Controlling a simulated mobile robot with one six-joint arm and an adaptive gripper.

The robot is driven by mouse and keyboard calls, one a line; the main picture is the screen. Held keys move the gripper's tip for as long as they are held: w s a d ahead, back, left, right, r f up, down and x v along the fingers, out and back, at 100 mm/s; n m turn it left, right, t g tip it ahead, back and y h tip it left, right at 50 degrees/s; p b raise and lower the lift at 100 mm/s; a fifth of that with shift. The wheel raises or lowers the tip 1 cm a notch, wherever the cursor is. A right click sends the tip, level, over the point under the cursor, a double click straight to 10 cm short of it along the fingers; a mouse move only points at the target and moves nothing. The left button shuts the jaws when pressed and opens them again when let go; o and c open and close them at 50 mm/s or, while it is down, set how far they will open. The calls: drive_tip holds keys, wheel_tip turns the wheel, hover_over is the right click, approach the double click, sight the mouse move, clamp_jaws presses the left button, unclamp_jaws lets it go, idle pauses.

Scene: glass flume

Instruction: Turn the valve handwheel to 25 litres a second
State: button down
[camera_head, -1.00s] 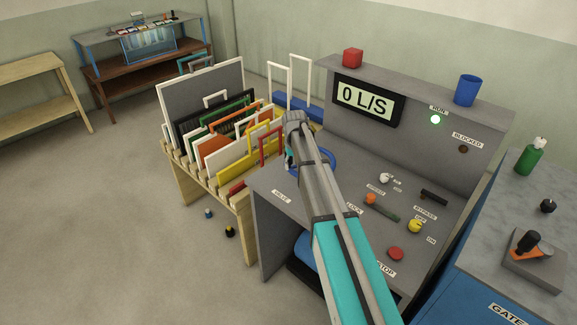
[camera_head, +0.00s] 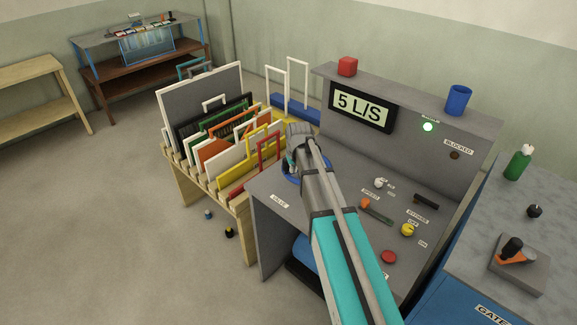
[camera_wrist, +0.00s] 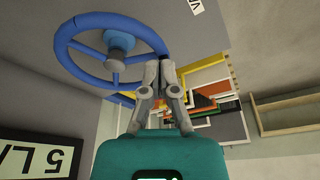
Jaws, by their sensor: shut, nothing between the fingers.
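The blue valve handwheel (camera_wrist: 70,52) shows in the wrist view at the upper left, with spokes and a round hub. In the head view only part of the handwheel (camera_head: 291,172) shows, since my arm hides the rest. My gripper (camera_wrist: 164,64) is shut and empty, its fingertips at the wheel's rim; I cannot tell whether they touch it. In the head view my gripper (camera_head: 290,161) is over the left part of the console. The display (camera_head: 362,106) reads 5 L/S, and the green RUN lamp (camera_head: 428,127) is lit.
A wooden rack (camera_head: 246,206) of coloured frames stands just left of the console (camera_head: 276,215). The console also carries an orange speed lever (camera_head: 366,203), a yellow knob (camera_head: 407,230) and a red button (camera_head: 389,257). A red block (camera_head: 347,66) and blue cup (camera_head: 458,99) stand on its top ledge.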

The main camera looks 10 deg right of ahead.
sight(288, 176)
drive_tip(key=shift+t, duration=0.7)
drive_tip(key=s+r, duration=0.1)
drive_tip(key=s+r+p, duration=0.1)
drive_tip(key=r, duration=0.1)
drive_tip(key=shift+s+r+p, duration=0.2)
drive_tip(key=shift+s+p, duration=0.1)
drive_tip(key=shift+s, duration=0.1)
drive_tip(key=shift+f, duration=0.2)
drive_tip(key=shift+w+a+f+b, duration=0.2)
drive_tip(key=shift+w+f+b, duration=1.75)
drive_tip(key=shift+f+b, duration=0.35)
drive_tip(key=shift+w+a+f+b, duration=0.2)
drive_tip(key=shift+w+f+b, duration=1.7)
drive_tip(key=shift+f+b, duration=0.35)
drive_tip(key=shift+r, duration=0.1)
